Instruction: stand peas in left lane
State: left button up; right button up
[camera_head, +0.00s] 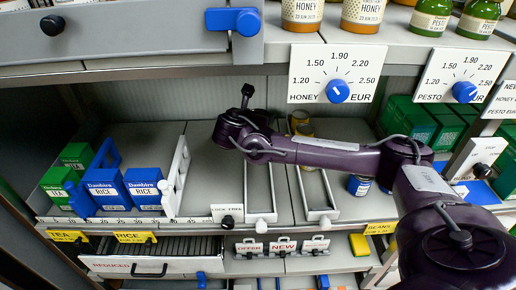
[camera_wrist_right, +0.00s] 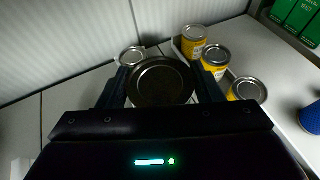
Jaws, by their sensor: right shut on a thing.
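My right gripper (camera_wrist_right: 160,75) is shut on a round can with a dark, shaded lid (camera_wrist_right: 163,84), seen from above in the right wrist view. Its label is hidden, so I cannot read whether it says peas. In the head view my right arm reaches across from the right and hides the held can. Below it are two narrow white-edged lanes on the shelf, a left lane (camera_head: 261,217) and a right lane (camera_head: 322,215). Their front parts look empty; the arm covers part of the back. My left gripper is not in view.
Yellow cans (camera_wrist_right: 194,42) stand in a row right of the held can; another silver-lidded can (camera_wrist_right: 131,55) is behind left. Blue rice boxes (camera_head: 104,190) and a white divider (camera_head: 176,175) stand left. A blue can (camera_head: 358,186) stands right. The upper shelf (camera_head: 150,45) overhangs.

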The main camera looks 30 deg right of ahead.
notch_tip(320, 180, down, 7)
jog(key=shift+w+f, duration=0.1)
jog(key=shift+d+f, duration=0.1)
jog(key=shift+f, duration=2.3)
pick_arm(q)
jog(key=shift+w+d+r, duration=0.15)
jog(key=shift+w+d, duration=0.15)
pick_arm(e)
jog(key=o, duration=1.2)
jog(key=shift+f, duration=0.1)
jog(key=shift+r, duration=0.2)
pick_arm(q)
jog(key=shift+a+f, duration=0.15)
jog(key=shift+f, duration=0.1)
pick_arm(e)
jog(key=v, duration=1.2)
